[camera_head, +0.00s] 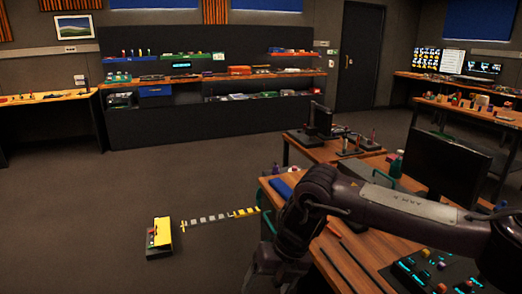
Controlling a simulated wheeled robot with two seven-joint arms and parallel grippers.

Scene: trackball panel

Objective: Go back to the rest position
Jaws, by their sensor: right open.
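My right arm comes in from the right edge and bends down over the left edge of the wooden desk (350,262). My right gripper (277,280) hangs at its end, pointing down, at the desk's left side. It is open and nothing shows between its fingers; the tips are near the bottom of the picture. A dark panel (425,266) with lit cyan markings and coloured knobs lies on the desk, to the right of the gripper and partly cut off by the picture's bottom edge. My left gripper is not in view.
A black monitor (445,165) stands on the desk behind my arm. A yellow and black box (159,236) stands on the floor to the left, beside a striped floor line (215,217). Shelves (210,75) line the far wall. The floor at left is mostly clear.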

